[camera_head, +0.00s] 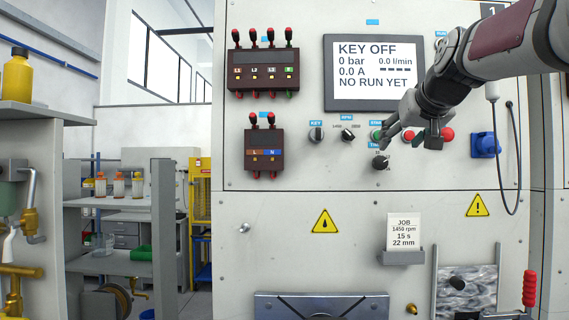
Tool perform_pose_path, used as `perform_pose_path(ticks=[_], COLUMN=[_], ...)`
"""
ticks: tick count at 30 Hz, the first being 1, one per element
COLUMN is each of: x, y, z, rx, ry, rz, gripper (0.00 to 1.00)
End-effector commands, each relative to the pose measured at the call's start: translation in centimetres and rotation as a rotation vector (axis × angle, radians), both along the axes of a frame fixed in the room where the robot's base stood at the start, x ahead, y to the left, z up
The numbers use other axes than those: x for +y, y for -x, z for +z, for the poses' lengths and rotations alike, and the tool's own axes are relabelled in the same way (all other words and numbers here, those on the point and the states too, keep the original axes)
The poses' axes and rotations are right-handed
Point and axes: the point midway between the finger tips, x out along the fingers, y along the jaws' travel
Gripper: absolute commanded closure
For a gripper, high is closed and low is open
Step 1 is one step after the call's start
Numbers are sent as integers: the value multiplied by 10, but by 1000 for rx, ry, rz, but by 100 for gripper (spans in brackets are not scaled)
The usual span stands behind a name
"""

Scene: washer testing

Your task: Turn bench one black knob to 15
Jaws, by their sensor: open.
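Bench one's upright panel (290,210) faces me. A black knob (380,162) sits on it below a blue label that seems to start with "TIM"; its pointer setting is too small to read. Another black knob (347,134) sits further left under the "RPM" label. My gripper (410,143) is open in front of the panel, just above and right of the lower black knob, with its fingers spread. I see no contact with that knob. The gripper partly hides the green button (376,135) and the label near it.
A key switch (316,134) is left of the RPM knob. The screen (373,75) reads "KEY OFF". A job card (403,232) below reads "1450 rpm, 15 s, 22 mm".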

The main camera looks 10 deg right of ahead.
Motion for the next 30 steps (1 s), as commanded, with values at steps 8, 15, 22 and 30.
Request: perform_pose_path(ticks=[8, 15, 22, 30], x=[-8, -14, -18, -19], y=[-46, -87, -110, -115], z=[-21, -38, -47, -49], rx=[5, 4, 2, 2], ry=[-1, -1, -1, -1], rz=[1, 2, 1, 1], gripper=[47, 47, 47, 47])
